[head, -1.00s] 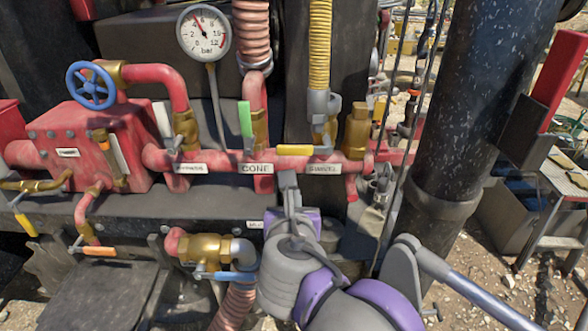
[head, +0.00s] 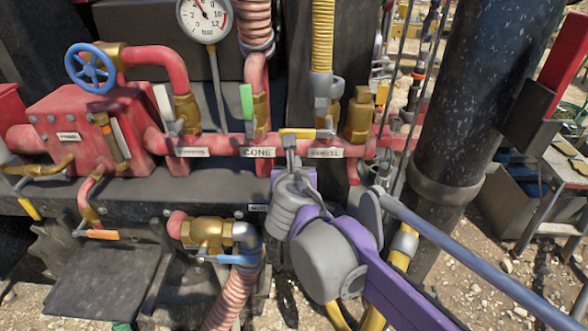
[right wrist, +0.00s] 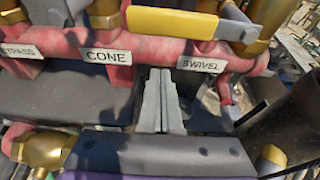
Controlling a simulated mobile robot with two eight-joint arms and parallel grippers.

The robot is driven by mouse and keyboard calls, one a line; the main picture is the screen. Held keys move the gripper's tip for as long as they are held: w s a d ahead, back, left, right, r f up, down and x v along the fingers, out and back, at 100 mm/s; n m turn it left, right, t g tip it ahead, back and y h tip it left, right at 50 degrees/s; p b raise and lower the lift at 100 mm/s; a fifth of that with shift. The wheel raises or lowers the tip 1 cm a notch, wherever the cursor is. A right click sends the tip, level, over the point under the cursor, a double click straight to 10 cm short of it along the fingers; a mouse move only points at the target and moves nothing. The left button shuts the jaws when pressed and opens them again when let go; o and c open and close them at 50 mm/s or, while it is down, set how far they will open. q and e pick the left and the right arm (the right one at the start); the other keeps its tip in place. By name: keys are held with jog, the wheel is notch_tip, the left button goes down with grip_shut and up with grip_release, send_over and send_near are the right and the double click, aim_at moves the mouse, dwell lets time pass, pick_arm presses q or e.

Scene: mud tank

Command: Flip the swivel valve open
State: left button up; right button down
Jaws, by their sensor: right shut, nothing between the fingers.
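The swivel valve's yellow handle (head: 298,134) lies crosswise above the red pipe and the SWIVEL label (head: 326,153), beside a brass fitting. In the right wrist view the yellow handle (right wrist: 185,22) runs across the top, above the SWIVEL label (right wrist: 201,64). My right gripper (head: 289,143) is shut and empty, pointing up at the handle's left part from just below. In the right wrist view my right gripper (right wrist: 160,72) has its fingers together between the CONE and SWIVEL labels, below the handle. Whether they touch it I cannot tell. My left gripper is out of view.
A green handle (head: 246,101) stands upright above the CONE label (head: 258,152). A blue handwheel (head: 90,67) and a gauge (head: 205,14) are at upper left. A brass valve with a blue handle (head: 210,234) sits below. A thick dark post (head: 473,90) stands at right.

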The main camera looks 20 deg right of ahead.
aim_at(307, 134)
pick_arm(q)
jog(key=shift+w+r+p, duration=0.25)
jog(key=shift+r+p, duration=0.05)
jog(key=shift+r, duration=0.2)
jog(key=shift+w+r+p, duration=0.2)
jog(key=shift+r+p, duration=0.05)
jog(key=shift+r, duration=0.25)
pick_arm(e)
notch_tip(307, 134, up, 4)
jog(key=shift+r, duration=0.1)
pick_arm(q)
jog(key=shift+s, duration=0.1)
pick_arm(e)
jog(key=shift+s, duration=0.2)
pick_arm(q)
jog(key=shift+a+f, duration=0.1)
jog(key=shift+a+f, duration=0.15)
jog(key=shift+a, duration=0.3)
pick_arm(e)
jog(key=shift+a+r, duration=0.1)
jog(key=shift+r, duration=0.15)
